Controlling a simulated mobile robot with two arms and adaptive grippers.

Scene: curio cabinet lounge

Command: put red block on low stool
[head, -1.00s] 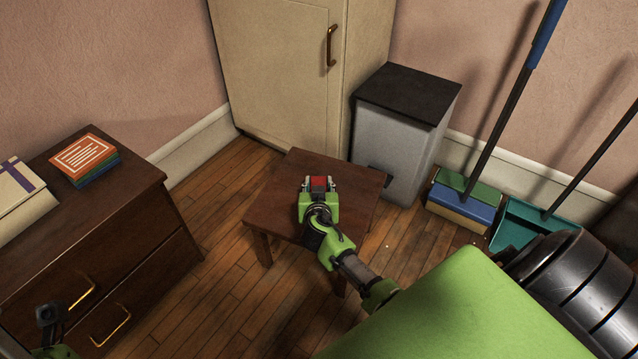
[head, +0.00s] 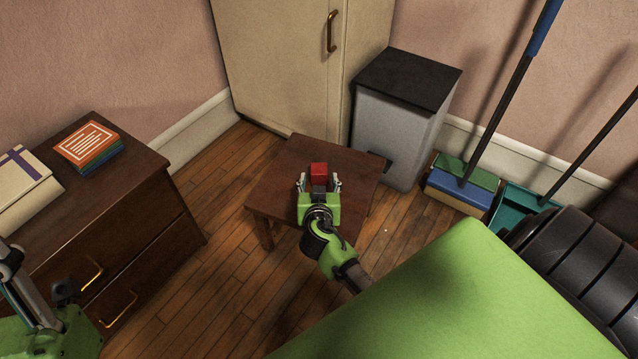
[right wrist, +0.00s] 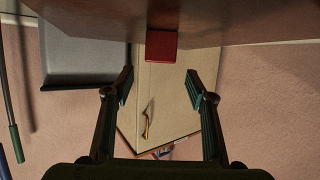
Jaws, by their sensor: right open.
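The red block (head: 319,170) sits on the top of the low brown wooden stool (head: 270,185), near its middle. It also shows in the right wrist view (right wrist: 161,46), resting against the stool top (right wrist: 240,22). My right gripper (head: 319,184) is open and empty, just on the near side of the block. In the right wrist view its two fingers (right wrist: 160,86) are spread wide, with the block apart from them, beyond the tips. My left gripper (head: 62,290) is only partly seen at the lower left, near the drawers, and its jaws are unclear.
A dark dresser (head: 140,200) with books (head: 88,147) and a box (head: 22,187) stands left. A cream cabinet (head: 275,60) and a grey bin (head: 395,135) stand behind the stool. A broom (head: 465,190) and teal dustpan (head: 520,205) are at right.

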